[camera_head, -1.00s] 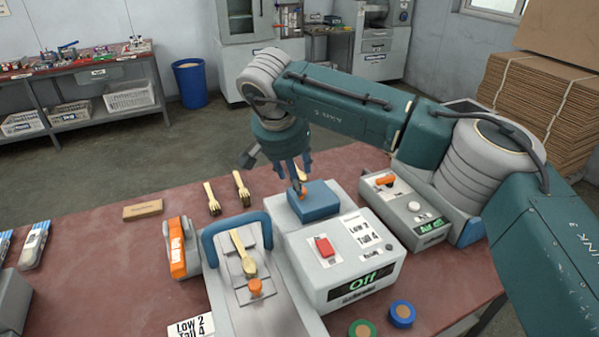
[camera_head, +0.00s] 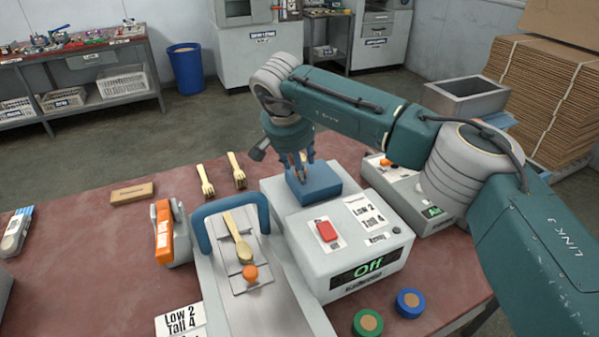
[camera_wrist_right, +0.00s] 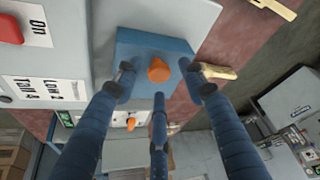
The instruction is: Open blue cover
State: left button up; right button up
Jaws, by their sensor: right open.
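The blue cover (camera_head: 314,184) is a box-like lid on top of the grey press unit, and it sits closed. In the right wrist view the blue cover (camera_wrist_right: 128,48) shows an orange round knob (camera_wrist_right: 159,70) on its top. My right gripper (camera_head: 302,173) is above the cover, pointing down. In the right wrist view its blue fingers (camera_wrist_right: 158,88) are spread around the knob, with no clear contact visible. In the head view the fingers partly hide the knob. My left gripper is not in view.
A blue-handled tray (camera_head: 240,205) holds a wooden spoon (camera_head: 240,241). Wooden forks (camera_head: 205,174) lie behind it. Green (camera_head: 367,322) and blue (camera_head: 410,302) discs are at the front.

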jog(key=shift+f, duration=0.2)
jog(key=shift+w, duration=0.1)
grip_shut()
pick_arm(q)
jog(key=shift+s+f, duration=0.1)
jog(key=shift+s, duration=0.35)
pick_arm(e)
jog(key=shift+d+r, duration=0.1)
